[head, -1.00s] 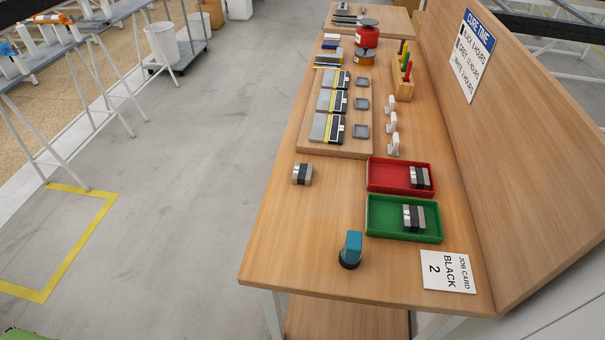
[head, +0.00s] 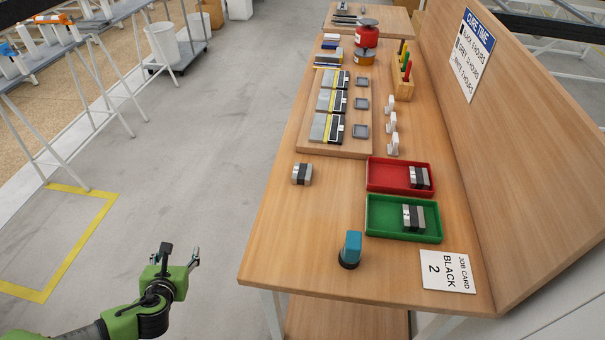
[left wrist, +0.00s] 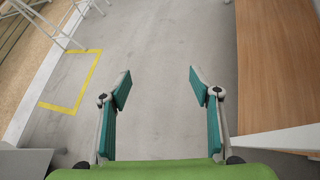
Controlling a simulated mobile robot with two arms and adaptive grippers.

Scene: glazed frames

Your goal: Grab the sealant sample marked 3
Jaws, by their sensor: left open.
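Several small metal-and-black samples are in the head view; no number 3 can be read on any. One sample (head: 302,173) sits alone on the bench left of the trays. Another sample (head: 419,178) lies in the red tray (head: 371,185), and at least one more (head: 413,217) lies in the green tray (head: 374,228). My left gripper (head: 181,253) is open and empty, over the floor left of the bench's near end. In the left wrist view its open fingers (left wrist: 160,88) have only floor between them. My right gripper is out of view.
A blue-topped object (head: 351,248) stands near the bench's front, beside a job card (head: 447,271) reading "BLACK 2". A wooden board (head: 360,150) holds several panels farther back. A tall panel (head: 520,150) closes the right side. The near-left bench top is clear.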

